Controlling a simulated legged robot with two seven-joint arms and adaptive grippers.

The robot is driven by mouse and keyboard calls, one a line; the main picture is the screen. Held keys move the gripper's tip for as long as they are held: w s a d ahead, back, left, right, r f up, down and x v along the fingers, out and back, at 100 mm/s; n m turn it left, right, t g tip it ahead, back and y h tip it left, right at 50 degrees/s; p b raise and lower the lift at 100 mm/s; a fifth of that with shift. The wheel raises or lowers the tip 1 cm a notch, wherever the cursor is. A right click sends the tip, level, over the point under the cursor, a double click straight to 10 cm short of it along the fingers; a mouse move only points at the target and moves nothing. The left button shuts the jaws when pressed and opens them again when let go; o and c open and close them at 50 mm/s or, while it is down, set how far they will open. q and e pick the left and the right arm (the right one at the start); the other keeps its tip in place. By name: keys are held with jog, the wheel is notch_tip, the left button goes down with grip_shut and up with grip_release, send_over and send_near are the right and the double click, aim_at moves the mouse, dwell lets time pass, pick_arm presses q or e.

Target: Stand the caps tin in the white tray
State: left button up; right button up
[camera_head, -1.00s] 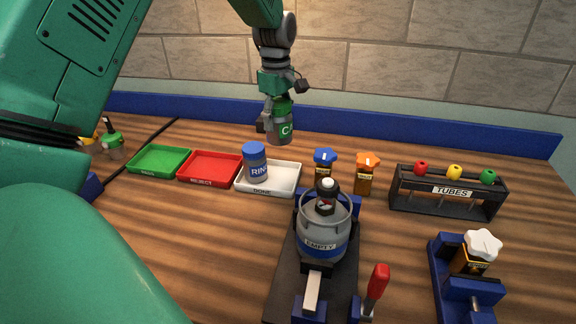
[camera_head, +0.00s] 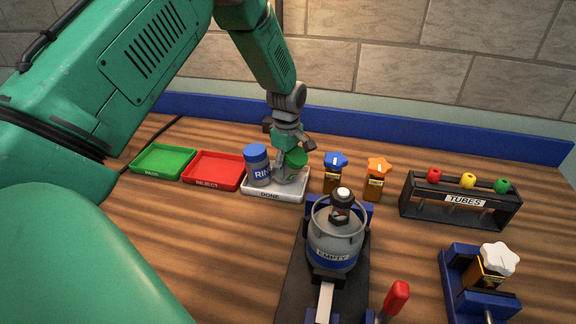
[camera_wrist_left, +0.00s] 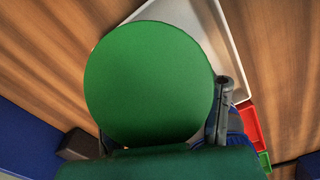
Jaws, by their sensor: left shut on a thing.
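The caps tin (camera_head: 296,158) is a grey tin with a green lid. It is upright in the right part of the white tray (camera_head: 291,197), which is labelled DONE. My left gripper (camera_head: 289,146) is shut on the tin from above and partly hides it. Whether the tin's base touches the tray floor I cannot tell. In the left wrist view the round green lid (camera_wrist_left: 150,85) fills the middle, with a finger on either side and the tray's edge behind. My right gripper is not in view.
A blue-lidded tin (camera_head: 257,165) stands in the tray's left part, close beside the caps tin. Red (camera_head: 214,184) and green (camera_head: 164,174) trays lie to the left. A clamped EMPTY canister (camera_head: 335,240) is in front.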

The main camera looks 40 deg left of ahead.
pick_arm(q)
jog(key=o, duration=1.6)
jog(key=shift+s+f, duration=0.1)
jog(key=shift+s, duration=0.3)
jog(key=shift+c, duration=0.2)
jog(key=shift+o, duration=0.5)
jog(key=shift+d+r, duration=0.35)
jog(key=shift+d, duration=0.25)
jog(key=shift+d+r, duration=0.3)
jog(key=shift+d, duration=0.1)
jog(key=r, duration=0.2)
jog(key=a+r, duration=0.1)
jog(key=r, duration=0.4)
jog(key=shift+w+a+b, duration=0.15)
jog(key=shift+a+b, duration=0.1)
jog(key=shift+b, duration=0.05)
jog(key=r, duration=0.2)
jog(key=d+r, duration=0.1)
jog(key=r, duration=0.1)
jog(key=shift+d+r, duration=0.15)
jog(key=shift+r, duration=0.2)
